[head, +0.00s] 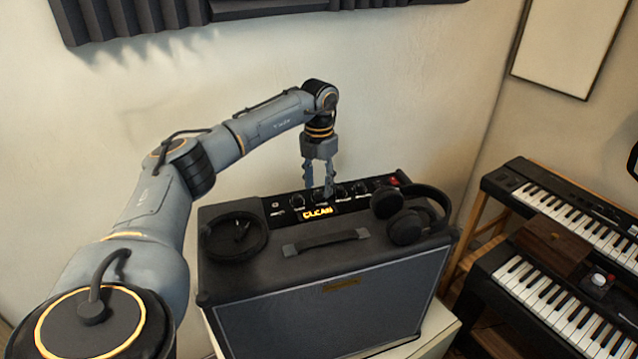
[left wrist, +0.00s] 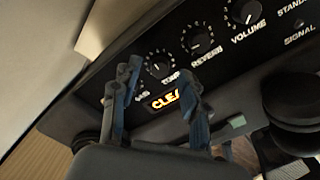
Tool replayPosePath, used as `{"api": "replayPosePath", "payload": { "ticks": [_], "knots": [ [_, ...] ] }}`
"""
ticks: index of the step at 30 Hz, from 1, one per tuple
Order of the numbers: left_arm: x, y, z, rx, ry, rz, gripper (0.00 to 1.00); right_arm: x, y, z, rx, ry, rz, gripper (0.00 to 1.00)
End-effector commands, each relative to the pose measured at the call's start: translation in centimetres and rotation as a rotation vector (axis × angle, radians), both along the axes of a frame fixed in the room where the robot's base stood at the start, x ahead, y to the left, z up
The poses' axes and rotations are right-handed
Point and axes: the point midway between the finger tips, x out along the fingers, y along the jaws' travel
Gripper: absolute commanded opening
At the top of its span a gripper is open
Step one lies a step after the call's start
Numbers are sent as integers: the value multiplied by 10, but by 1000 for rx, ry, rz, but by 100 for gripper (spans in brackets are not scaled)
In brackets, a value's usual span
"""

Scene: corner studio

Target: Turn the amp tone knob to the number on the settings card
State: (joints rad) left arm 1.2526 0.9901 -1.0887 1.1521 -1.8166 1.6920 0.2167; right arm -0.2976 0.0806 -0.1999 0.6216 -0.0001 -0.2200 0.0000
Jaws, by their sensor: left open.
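The black amp (head: 330,300) stands against the wall with a row of knobs along its top back panel. My left gripper (head: 318,194) points straight down over that panel, with its fingers apart. In the left wrist view its two fingers (left wrist: 160,84) frame a knob (left wrist: 161,64) whose label is partly hidden, likely the tone knob. The knob sits just beyond the fingertips; I cannot tell whether they touch it. The reverb knob (left wrist: 197,41) and volume knob (left wrist: 243,12) are to its right. No settings card can be made out. My right gripper is not in view.
A lit orange CLEAN sign (head: 320,210) is below the knobs. A coiled black cable (head: 232,237) lies on the amp's left, headphones (head: 408,215) on its right. A carry handle (head: 325,242) crosses the amp's top. Keyboards (head: 555,295) stand at right.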

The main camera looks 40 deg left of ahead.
Motion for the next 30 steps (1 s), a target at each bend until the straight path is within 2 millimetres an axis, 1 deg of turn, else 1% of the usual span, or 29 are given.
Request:
{"api": "replayPosePath", "payload": {
  "ticks": [2,6,14,17,18,21,30],
  "knots": [
    [0,0,-7,0,2,0,44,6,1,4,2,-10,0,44],
    [0,0,-15,0,1,0,44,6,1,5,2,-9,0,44],
    [0,0,-17,0,0,0,44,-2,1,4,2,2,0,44],
    [0,0,-16,0,0,0,26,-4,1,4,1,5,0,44],
    [0,0,-16,0,0,0,18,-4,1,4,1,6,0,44],
    [0,0,-16,0,0,0,0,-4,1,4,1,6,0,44],
    [0,0,-16,0,0,20,0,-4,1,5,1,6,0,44]
  ]
}}
